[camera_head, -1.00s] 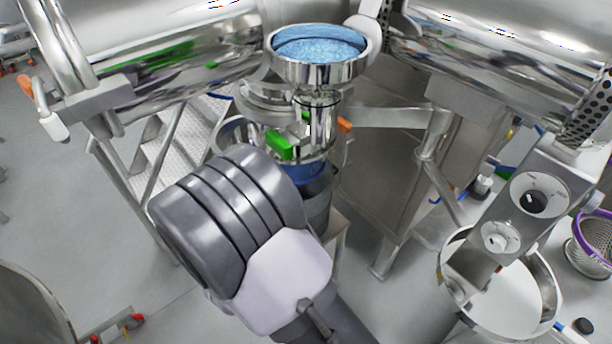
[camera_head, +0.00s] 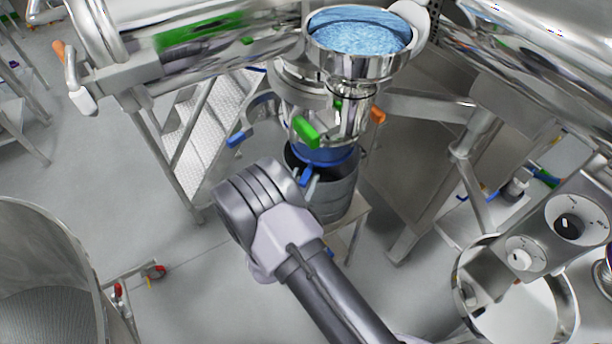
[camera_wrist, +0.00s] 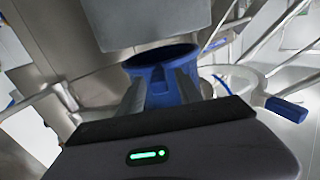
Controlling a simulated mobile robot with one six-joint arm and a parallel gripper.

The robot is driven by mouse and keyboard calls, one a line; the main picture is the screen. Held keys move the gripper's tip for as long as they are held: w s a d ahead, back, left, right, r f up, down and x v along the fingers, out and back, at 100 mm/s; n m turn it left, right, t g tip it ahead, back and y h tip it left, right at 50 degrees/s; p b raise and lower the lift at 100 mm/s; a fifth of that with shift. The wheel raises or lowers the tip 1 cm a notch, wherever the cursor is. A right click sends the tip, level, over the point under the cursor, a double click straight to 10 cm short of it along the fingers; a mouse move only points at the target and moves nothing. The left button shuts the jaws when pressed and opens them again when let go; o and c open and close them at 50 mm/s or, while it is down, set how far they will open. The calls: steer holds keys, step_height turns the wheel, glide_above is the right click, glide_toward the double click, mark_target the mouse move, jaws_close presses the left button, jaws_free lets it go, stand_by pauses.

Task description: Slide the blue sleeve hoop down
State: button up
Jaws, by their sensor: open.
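The blue sleeve hoop (camera_head: 330,155) sits under the metal outlet, at the mouth of a grey drum (camera_head: 338,195). Its front tab (camera_head: 306,176) points toward my arm. In the wrist view the hoop (camera_wrist: 178,56) is an open blue ring, with its tab hanging down at the front. My gripper (camera_wrist: 160,88) is open, with one finger on each side of the tab. I cannot tell whether the fingers touch it. In the head view my wrist hides most of the gripper.
Above the hoop are a bowl of blue granules (camera_head: 360,38), a green handle (camera_head: 306,131) and an orange handle (camera_head: 378,115). Another blue handle (camera_wrist: 287,109) sticks out at the right in the wrist view. A control box (camera_head: 562,222) stands at the right. Open floor lies at the left.

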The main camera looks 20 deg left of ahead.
steer(key=shift+w, duration=0.8)
jaws_close()
steer(key=shift+d, duration=0.1)
stand_by(0.8)
